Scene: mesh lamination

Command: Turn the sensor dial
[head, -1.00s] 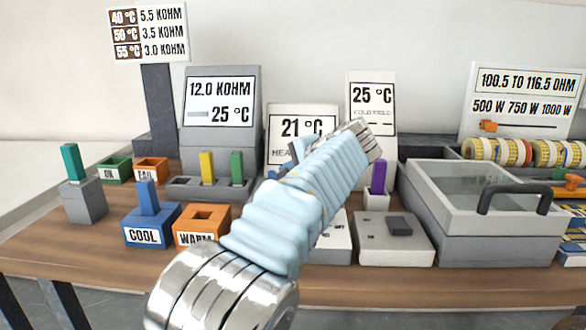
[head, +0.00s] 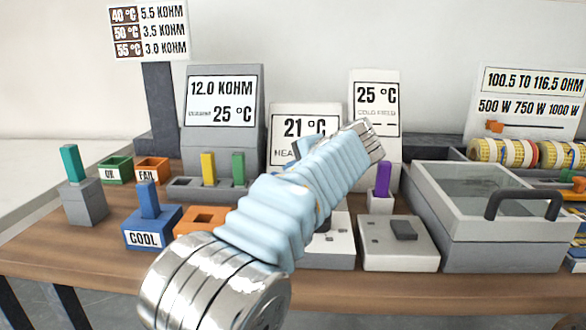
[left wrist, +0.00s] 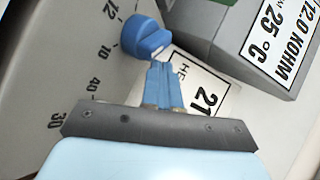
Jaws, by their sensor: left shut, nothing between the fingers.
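The sensor dial is a blue knob (left wrist: 146,36) in the left wrist view, on a grey face printed with numbers such as 12, 10, 40 and 30. My left gripper (left wrist: 160,68) has its blue fingers together and empty. Their tips are right beside the knob's near edge; I cannot tell if they touch it. The 21 °C card (head: 305,125) stands behind the arm and also shows in the wrist view (left wrist: 205,98). My right gripper is in neither view.
A grey stand with the 12.0 KOHM card (head: 222,100) is behind. The blue COOL block (head: 150,228) and orange WARM block (head: 203,217) lie left of the arm. A purple peg (head: 383,178) and a grey lidded box (head: 450,235) are right. The wooden front edge is clear.

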